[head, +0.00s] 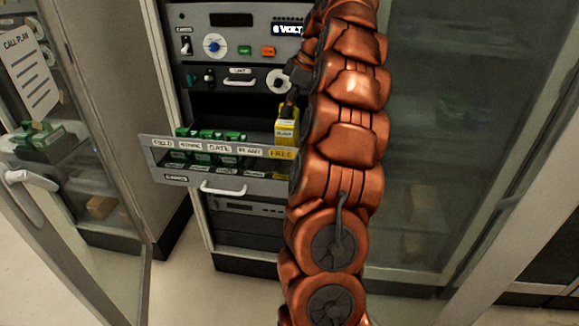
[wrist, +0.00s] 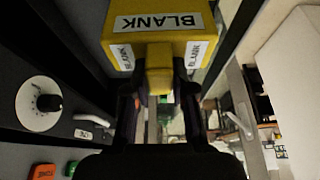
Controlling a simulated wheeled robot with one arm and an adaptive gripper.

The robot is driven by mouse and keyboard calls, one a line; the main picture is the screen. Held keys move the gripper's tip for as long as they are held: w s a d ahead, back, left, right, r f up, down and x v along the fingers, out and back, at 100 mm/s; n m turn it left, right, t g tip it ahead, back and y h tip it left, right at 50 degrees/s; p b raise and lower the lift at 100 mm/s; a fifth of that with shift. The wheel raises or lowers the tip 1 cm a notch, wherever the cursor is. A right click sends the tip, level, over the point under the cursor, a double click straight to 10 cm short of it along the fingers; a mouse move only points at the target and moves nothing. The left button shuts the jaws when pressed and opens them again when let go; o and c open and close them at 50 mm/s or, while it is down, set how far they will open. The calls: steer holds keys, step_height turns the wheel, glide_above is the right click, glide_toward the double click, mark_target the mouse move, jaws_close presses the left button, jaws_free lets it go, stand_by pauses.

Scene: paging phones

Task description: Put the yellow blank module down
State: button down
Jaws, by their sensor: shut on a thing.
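The yellow blank module (head: 286,131) stands roughly upright at the right end of the pulled-out drawer (head: 170,178), just behind the yellow FREE label (head: 282,153). Whether its hidden lower end touches the drawer floor cannot be told. In the wrist view the yellow blank module (wrist: 160,35) shows white BLANK labels. My gripper (wrist: 159,95) is shut on its narrower yellow grip, one dark finger on each side. In the head view my gripper (head: 289,104) is small and dark above the module, beside my copper arm.
Several green modules (head: 207,135) sit in the drawer to the left, behind white labels. The rack panel above has a blue knob (head: 214,44), a green button (head: 244,50) and an orange button (head: 268,51). A glass door (head: 95,150) stands open at left.

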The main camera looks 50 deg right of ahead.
mark_target(297, 121)
steer(key=shift+s+f+p, duration=0.1)
steer(key=shift+f+p, duration=1.25)
steer(key=shift+f, duration=3.65)
steer(key=shift+f, duration=0.2)
steer(key=c, duration=1)
jaws_free()
steer(key=shift+b+v, duration=1.7)
steer(key=shift+v, duration=4.45)
